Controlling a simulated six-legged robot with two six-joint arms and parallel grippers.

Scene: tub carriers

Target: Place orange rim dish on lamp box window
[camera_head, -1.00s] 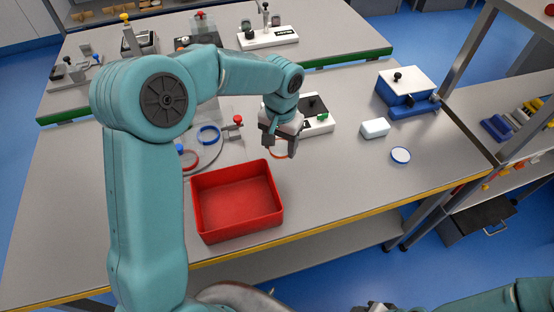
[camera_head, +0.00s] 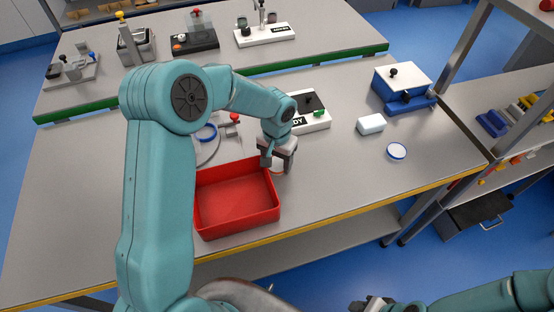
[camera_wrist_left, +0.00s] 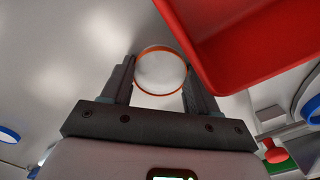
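The orange rim dish (camera_head: 278,170) is a small pale round dish with an orange rim. My left gripper (camera_head: 277,160) is shut on it just right of the red tub, above the table. In the left wrist view the dish (camera_wrist_left: 160,72) sits between the two fingers, which meet its sides.
The red tub (camera_head: 235,232) stands close left of the gripper. A blue-rimmed dish (camera_head: 396,151), a white block (camera_head: 370,124) and a blue box with white lid (camera_head: 403,92) stand to the right. The front right tabletop is clear.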

